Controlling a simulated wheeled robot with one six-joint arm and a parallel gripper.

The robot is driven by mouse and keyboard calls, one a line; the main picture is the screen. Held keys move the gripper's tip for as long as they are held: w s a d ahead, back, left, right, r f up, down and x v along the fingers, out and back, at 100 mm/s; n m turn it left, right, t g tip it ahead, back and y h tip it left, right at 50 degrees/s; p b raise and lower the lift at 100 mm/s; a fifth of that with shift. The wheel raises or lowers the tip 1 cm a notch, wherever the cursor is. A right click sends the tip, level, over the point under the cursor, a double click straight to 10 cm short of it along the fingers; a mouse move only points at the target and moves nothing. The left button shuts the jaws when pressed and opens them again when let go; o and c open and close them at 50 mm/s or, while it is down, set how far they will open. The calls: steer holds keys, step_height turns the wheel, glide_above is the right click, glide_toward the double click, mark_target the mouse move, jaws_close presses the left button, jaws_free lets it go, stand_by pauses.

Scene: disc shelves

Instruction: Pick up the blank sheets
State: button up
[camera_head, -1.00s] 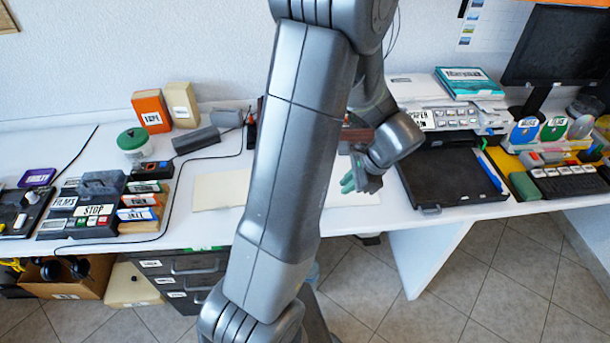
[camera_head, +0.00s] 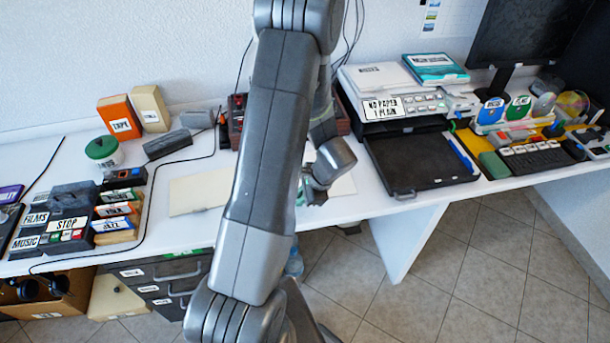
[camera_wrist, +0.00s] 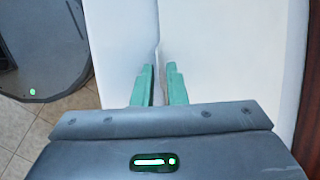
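Pale blank sheets (camera_head: 343,186) lie on the white desk near its front edge, partly hidden behind my arm. In the wrist view a broad white sheet-like surface (camera_wrist: 230,55) fills the area ahead and to the right of the fingers. My gripper (camera_wrist: 160,80) has two green fingers a small gap apart. The tips stand at a thin grey edge line, one finger to each side of it. Nothing is clearly clamped between them. In the head view my gripper (camera_head: 303,193) is mostly hidden by my wrist, low over the desk's front.
A printer (camera_head: 395,105) labelled "NO PAPER" stands right, with a black tray (camera_head: 420,165) in front. A cream folder or sheet (camera_head: 195,195) lies left of my arm. A labelled black box (camera_head: 68,210) stands further left. A drawer unit (camera_head: 160,275) is below the desk.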

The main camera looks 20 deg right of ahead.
steer(key=shift+w+a+f, duration=0.15)
steer(key=shift+f, duration=0.25)
jaws_close()
steer(key=shift+r, duration=0.1)
